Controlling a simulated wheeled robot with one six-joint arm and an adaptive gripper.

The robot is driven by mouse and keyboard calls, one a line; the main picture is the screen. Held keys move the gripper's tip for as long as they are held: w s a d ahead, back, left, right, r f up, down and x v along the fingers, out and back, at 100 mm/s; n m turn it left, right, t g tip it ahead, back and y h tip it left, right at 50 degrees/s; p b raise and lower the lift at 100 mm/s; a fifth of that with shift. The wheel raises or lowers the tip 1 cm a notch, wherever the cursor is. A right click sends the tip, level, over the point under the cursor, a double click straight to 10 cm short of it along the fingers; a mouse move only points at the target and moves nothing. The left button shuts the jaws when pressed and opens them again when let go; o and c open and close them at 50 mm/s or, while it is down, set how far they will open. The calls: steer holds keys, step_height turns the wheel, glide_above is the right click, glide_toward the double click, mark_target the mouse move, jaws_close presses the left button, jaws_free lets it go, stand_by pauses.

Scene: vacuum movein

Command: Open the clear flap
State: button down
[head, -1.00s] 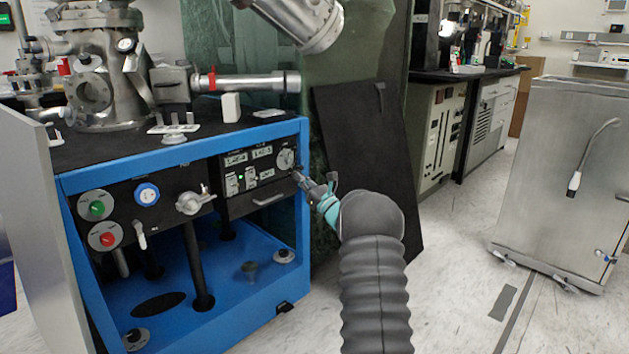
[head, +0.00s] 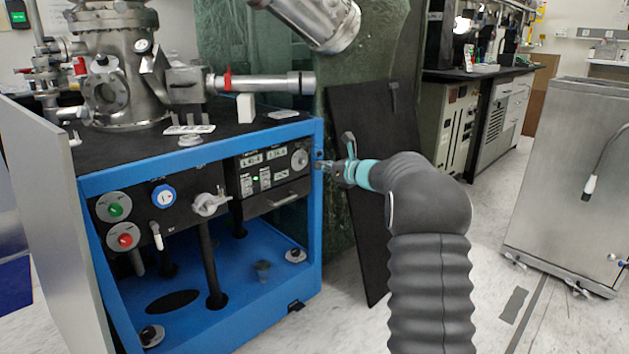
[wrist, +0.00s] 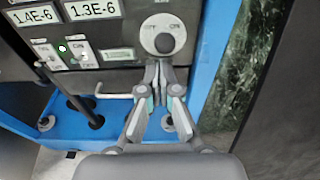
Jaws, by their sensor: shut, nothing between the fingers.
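I cannot clearly make out a clear flap in either view. The black control panel (head: 262,183) sits at the upper right of the blue cabinet, with lit displays and a round OFF/ON knob (head: 300,158). A silver bar handle (head: 282,201) runs along the panel's lower part; it also shows in the wrist view (wrist: 113,96). My gripper (head: 321,164) is just right of the knob in the head view, by the cabinet's right post. In the wrist view my gripper (wrist: 159,66) is shut and empty, its tips just below the knob (wrist: 162,34). Contact cannot be told.
The blue cabinet's right post (head: 315,225) stands beside my gripper. A dark board (head: 365,150) leans behind my arm. An open grey door (head: 45,215) is at the cabinet's left. A steel cart (head: 570,180) stands at right, with clear floor between.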

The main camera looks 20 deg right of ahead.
mark_target(310, 149)
steer(key=shift+s+d+r, duration=0.15)
steer(key=shift+s+r, duration=0.05)
steer(key=shift+r, duration=2.1)
steer(key=shift+b, duration=0.3)
